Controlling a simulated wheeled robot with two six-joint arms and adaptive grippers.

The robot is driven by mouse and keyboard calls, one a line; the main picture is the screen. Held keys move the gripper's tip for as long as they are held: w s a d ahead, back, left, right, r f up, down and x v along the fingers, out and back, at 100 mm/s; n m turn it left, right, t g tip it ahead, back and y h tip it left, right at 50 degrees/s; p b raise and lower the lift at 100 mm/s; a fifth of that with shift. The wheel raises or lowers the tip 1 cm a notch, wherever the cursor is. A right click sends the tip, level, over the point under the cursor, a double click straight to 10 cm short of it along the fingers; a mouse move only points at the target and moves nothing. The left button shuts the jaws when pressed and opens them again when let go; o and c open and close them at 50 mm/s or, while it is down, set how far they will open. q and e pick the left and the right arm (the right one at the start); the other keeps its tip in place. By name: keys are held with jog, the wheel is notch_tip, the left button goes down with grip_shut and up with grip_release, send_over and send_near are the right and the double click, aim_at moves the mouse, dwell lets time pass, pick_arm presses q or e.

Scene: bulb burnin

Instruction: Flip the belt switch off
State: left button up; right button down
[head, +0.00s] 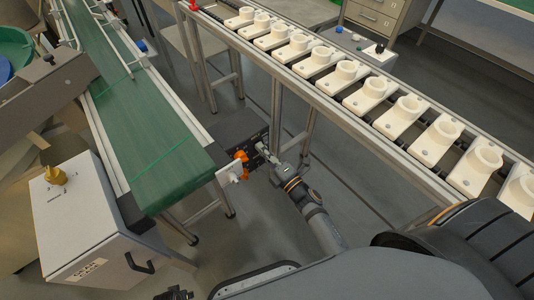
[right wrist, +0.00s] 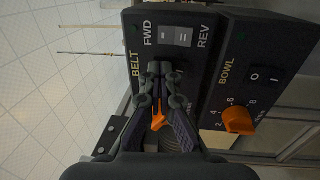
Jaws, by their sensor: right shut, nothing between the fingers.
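In the right wrist view a black control panel fills the upper right. Its BELT section (right wrist: 143,30) has a grey FWD/REV rocker (right wrist: 175,37) and, below it, a dark switch (right wrist: 181,66) largely hidden by my fingertips. My right gripper (right wrist: 161,70) is shut and empty, its tips over the panel at that switch; I cannot tell whether they touch it. The switch's position is not readable. An orange belt knob (right wrist: 157,119) shows between the finger links. In the head view my right gripper (head: 263,148) reaches the panel at the belt's end.
The panel's BOWL section has an O/I switch (right wrist: 265,76) and an orange dial (right wrist: 238,120). The green conveyor belt (head: 135,110) runs left of the panel. A rail with several white sockets (head: 366,93) runs to its right. A white cabinet (head: 85,220) stands at lower left.

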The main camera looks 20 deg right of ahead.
jog(key=v, duration=1.2)
jog(key=s+d+f+m+g+h, duration=0.25)
jog(key=f+m, duration=0.25)
jog(key=f, duration=0.4)
jog(key=s+d+f+m+g+h, duration=0.25)
jog(key=d+f+m+g, duration=0.2)
jog(key=f, duration=0.55)
jog(key=s+d+f+m+g+h, duration=0.25)
jog(key=f+m, duration=0.35)
jog(key=f, duration=0.3)
jog(key=s+f+m+g, duration=0.6)
jog(key=s+f+g, duration=0.1)
jog(key=s+f, duration=0.15)
pick_arm(q)
jog(key=s+r+p, duration=1.1)
jog(key=r+p, duration=0.1)
jog(key=p, duration=0.8)
jog(key=shift+s+a+r, duration=0.25)
jog(key=shift+r, duration=0.15)
pick_arm(e)
jog(key=s+r, duration=1.3)
jog(key=shift+s+r, duration=0.25)
